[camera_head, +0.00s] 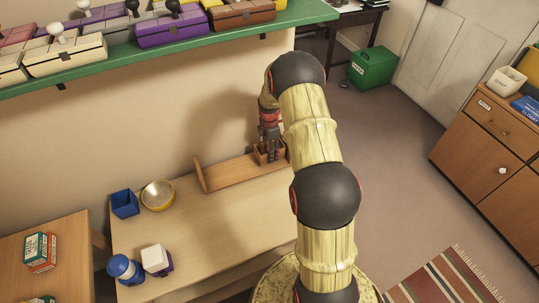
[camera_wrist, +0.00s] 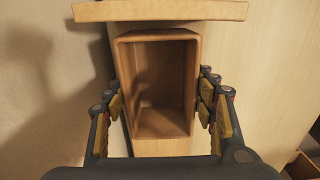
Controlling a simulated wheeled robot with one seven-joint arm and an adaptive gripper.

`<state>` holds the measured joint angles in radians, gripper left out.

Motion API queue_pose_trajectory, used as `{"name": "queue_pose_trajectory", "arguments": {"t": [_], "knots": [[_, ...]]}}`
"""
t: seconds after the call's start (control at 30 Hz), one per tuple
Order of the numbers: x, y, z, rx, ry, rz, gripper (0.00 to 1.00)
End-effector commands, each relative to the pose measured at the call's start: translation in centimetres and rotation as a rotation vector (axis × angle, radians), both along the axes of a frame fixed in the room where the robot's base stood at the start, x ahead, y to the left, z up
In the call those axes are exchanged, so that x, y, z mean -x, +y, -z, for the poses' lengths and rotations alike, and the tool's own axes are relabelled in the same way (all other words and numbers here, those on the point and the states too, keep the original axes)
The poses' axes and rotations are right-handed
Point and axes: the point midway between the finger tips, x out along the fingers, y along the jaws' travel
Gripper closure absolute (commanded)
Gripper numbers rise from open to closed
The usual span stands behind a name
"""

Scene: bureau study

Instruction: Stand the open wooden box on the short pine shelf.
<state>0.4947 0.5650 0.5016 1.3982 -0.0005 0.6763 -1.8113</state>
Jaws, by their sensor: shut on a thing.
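The open wooden box (camera_wrist: 183,85) is between the fingers of my gripper (camera_wrist: 158,98) in the wrist view, its open mouth facing the camera. My gripper is shut on its sides. In the head view the box (camera_head: 261,155) shows small under my gripper (camera_head: 269,146), partly hidden by the fingers and arm. The short pine shelf (camera_head: 229,174) stands on the desk against the wall, its left end panel (camera_head: 201,176) upright. The box is at the shelf's right part; I cannot tell whether it touches the board. My arm hides the shelf's right end.
On the desk (camera_head: 190,220) are a blue box (camera_head: 125,204), a yellow bowl (camera_head: 157,195), a blue figure (camera_head: 124,269) and a white-topped block (camera_head: 156,260). A green wall shelf (camera_head: 190,45) with several boxes hangs above.

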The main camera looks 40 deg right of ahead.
Motion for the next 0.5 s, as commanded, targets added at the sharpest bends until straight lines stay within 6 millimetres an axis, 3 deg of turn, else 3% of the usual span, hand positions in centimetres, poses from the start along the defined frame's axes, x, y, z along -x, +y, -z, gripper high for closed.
{"name": "queue_pose_trajectory", "arguments": {"t": [0.03,0.1,0.5], "knots": [[0.1,0.07,1.34,-0.002,0.003,0.0,0.76],[0.05,0.04,1.89,0.0,0.001,0.0,0.76],[0.02,0.04,2.11,0.0,0.0,0.0,0.76]]}}
